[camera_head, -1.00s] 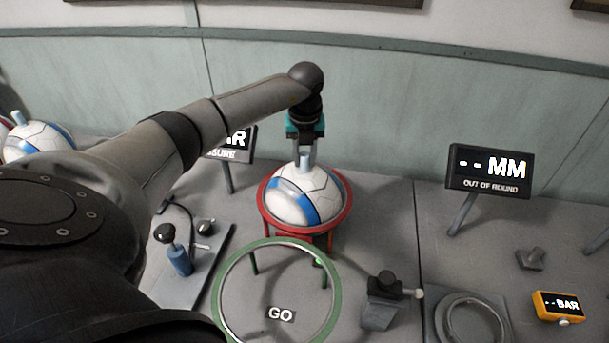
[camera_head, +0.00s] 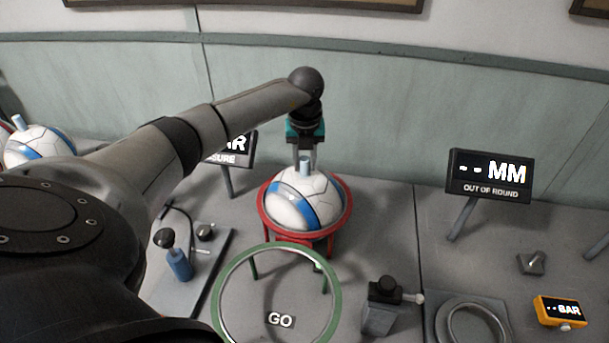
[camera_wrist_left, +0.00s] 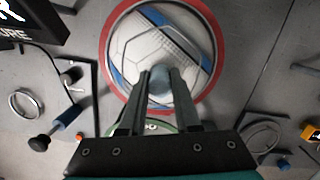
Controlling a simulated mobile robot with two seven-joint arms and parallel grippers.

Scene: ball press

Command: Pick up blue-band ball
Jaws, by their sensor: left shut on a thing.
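The blue-band ball (camera_head: 306,200) is white with blue bands and has a light blue peg on top. It sits in or just above a red ring stand (camera_head: 268,222); I cannot tell whether it touches the ring. My left gripper (camera_head: 305,160) points down from above and is shut on the ball's peg. In the left wrist view the gripper (camera_wrist_left: 160,84) has a finger on each side of the peg, with the ball (camera_wrist_left: 160,48) beneath, inside the red ring (camera_wrist_left: 110,88). My right gripper is not in view.
A green GO ring (camera_head: 221,300) stands in front of the red stand. Another ball (camera_head: 38,147) is at the far left. A blue-handled pump (camera_head: 179,264), an out-of-round display (camera_head: 490,177), a clamp block (camera_head: 381,300) and a yellow gauge (camera_head: 560,310) stand around. The wall is close behind.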

